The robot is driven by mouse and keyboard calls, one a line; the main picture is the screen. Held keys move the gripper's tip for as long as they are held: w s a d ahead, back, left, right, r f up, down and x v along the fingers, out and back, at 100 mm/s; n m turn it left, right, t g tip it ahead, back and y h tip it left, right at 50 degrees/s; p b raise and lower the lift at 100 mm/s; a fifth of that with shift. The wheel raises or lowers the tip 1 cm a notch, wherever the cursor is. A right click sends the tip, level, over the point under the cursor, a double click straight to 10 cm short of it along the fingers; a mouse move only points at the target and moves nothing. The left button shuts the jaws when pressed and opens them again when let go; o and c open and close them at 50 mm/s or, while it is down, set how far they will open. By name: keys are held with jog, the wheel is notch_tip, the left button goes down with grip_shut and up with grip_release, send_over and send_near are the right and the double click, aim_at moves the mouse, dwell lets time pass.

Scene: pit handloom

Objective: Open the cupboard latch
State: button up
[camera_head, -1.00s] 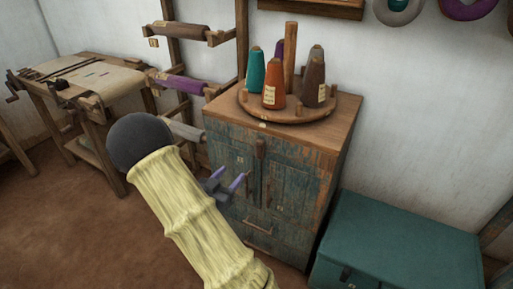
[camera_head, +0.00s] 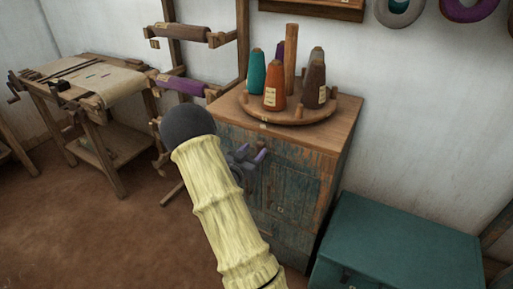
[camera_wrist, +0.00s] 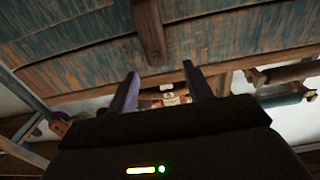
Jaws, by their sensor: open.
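The cupboard (camera_head: 290,195) has worn blue-green doors and a brown wooden top. Its latch (camera_head: 262,145) is a narrow wooden bar on the front near the top edge, mostly hidden behind my gripper in the head view. In the wrist view the latch (camera_wrist: 150,32) comes down from the top edge, and its end shows just above the gap between my fingertips. My gripper (camera_head: 256,157) is open, its two purple fingers close to the latch; in the wrist view (camera_wrist: 160,74) nothing is clearly held. I cannot tell if they touch it. The doors look closed.
A round wooden stand (camera_head: 290,112) with several thread cones sits on the cupboard. A teal chest (camera_head: 400,245) stands on the right. A rack with rolls (camera_head: 180,33) stands behind to the left, and a loom table (camera_head: 100,85) farther left. The floor at left is open.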

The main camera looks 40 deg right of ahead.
aim_at(260, 145)
jog(key=x, duration=0.3)
jog(key=shift+s+d, duration=0.15)
jog(key=c, duration=1)
